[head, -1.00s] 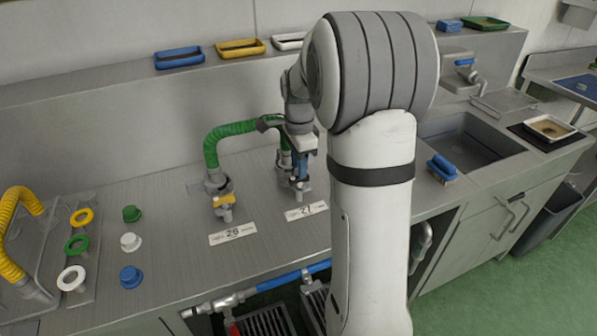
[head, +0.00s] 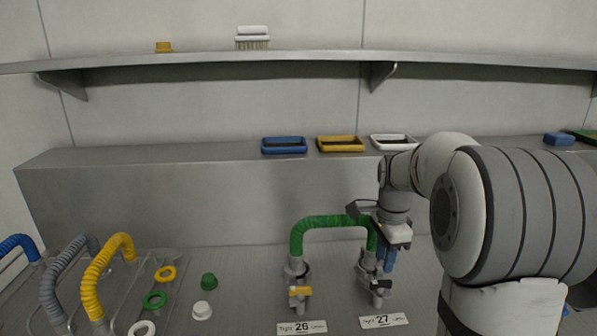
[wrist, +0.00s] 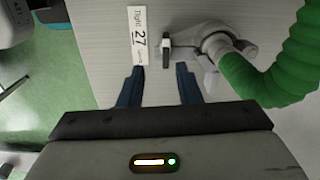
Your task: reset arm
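My gripper (head: 388,262) hangs over the steel counter at the right-hand fitting, just behind the label "27" (head: 384,320). In the wrist view its two blue fingers (wrist: 158,88) are apart, with only bare counter between them. The fitting at 27 (wrist: 215,45), with a small dark-and-white lever (wrist: 166,50), lies just beyond the fingertips; I see no contact. A green ribbed hose (head: 333,222) arches from the fitting at 26 (head: 298,280), which has a yellow lever, to the one at 27. My arm fills the right of the head view.
Yellow (head: 108,270), grey (head: 62,285) and blue (head: 18,245) hoses stand at the left. Coloured rings (head: 155,300) and caps (head: 209,281) lie beside them. Blue (head: 284,146), yellow (head: 340,144) and white (head: 395,142) trays sit on the ledge.

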